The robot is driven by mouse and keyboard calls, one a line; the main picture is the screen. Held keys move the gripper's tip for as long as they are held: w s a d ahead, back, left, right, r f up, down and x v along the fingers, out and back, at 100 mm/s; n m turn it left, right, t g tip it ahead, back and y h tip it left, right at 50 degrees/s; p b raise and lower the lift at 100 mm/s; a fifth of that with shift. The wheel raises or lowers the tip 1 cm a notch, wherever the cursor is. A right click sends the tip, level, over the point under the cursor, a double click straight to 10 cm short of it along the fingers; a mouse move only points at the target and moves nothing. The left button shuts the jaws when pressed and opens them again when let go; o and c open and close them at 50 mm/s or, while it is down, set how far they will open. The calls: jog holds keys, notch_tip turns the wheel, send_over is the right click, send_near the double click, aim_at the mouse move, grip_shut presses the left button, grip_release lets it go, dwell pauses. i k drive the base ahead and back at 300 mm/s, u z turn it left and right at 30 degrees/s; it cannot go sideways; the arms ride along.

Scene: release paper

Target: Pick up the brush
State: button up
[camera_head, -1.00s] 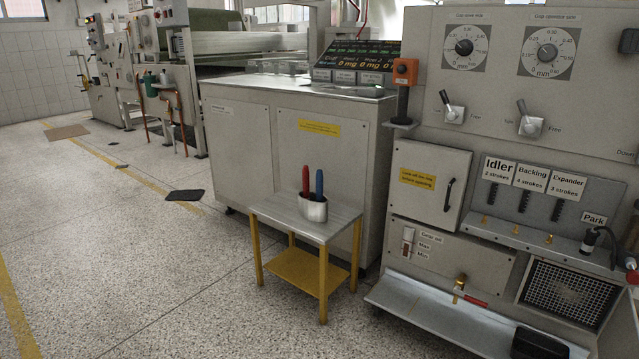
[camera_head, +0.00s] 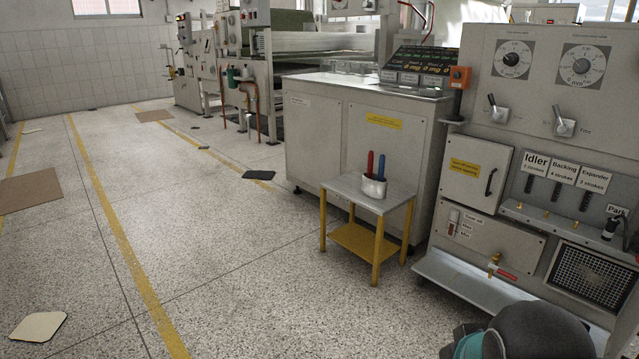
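I cannot pick out a brush for certain. A white cup (camera_head: 373,188) on a small side table (camera_head: 342,190) holds a red stick-like item (camera_head: 370,164) and a blue one (camera_head: 381,166), both upright. I cannot tell whether either is a brush. A green container (camera_head: 234,74) hangs on the machine further back; its contents are too small to make out. My gripper is not in view. A dark rounded part with teal at the bottom right looks like my arm.
A grey control cabinet (camera_head: 474,200) with a low metal ledge (camera_head: 470,283) stands at right. A dark sheet (camera_head: 258,175), a brown sheet (camera_head: 30,192) and a pale sheet (camera_head: 38,327) lie on the floor. The floor at left and centre is mostly open.

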aim_at(382, 158)
jog(key=u, duration=0.85)
jog(key=i, duration=2.05)
jog(key=z, duration=1.05)
jog(key=i, duration=0.8)
jog(key=z, duration=0.7)
